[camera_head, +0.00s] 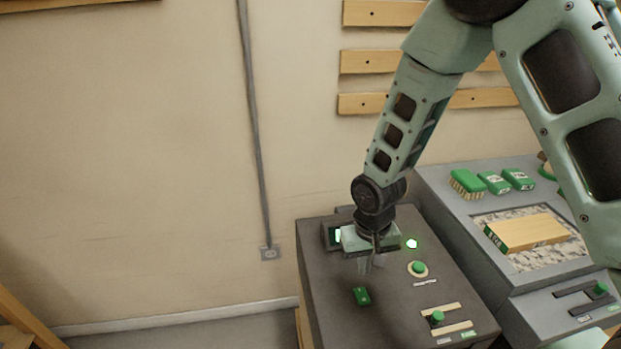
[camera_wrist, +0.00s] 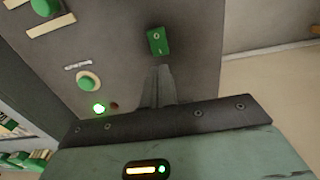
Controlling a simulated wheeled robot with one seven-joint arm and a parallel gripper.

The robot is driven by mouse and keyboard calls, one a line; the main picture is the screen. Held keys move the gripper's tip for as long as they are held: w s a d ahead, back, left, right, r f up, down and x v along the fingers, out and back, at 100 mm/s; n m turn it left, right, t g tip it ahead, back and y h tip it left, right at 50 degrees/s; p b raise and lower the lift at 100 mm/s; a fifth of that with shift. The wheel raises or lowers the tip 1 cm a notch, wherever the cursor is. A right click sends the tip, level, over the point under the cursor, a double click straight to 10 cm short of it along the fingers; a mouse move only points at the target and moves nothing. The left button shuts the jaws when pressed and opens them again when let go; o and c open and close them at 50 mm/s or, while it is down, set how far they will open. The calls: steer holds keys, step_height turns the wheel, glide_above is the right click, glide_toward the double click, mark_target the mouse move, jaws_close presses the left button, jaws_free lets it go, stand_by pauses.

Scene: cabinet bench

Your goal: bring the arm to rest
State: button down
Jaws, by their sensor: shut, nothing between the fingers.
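My arm reaches down from the upper right of the head view. My gripper (camera_head: 369,265) hangs fingers down above the dark grey control box (camera_head: 330,305). In the wrist view the fingers of my gripper (camera_wrist: 158,72) are together, with nothing between them. A green rocker switch (camera_head: 361,296) sits on the box top just beyond the fingertips, and it also shows in the wrist view (camera_wrist: 158,41). The gripper appears apart from the switch. A lit green lamp (camera_head: 412,243) is beside the gripper. Part of the box's back is hidden behind my gripper.
The box also bears a round green button (camera_head: 418,268) and a green-knobbed slider (camera_head: 437,317). A grey bench unit (camera_head: 450,185) at right holds green brushes (camera_head: 467,184) and a wooden block (camera_head: 530,233). A conduit (camera_head: 252,130) runs down the wall. The space left of the box is free.

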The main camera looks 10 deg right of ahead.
steer(key=s+a+r+n, duration=0.3)
steer(key=s+r+n, duration=0.1)
steer(key=s+r, duration=0.6)
steer(key=s+a+r+n, duration=0.3)
steer(key=s+r, duration=0.7)
steer(key=shift+a+r+n+y, duration=0.15)
steer(key=shift+n+y, duration=0.15)
steer(key=shift+n, duration=0.1)
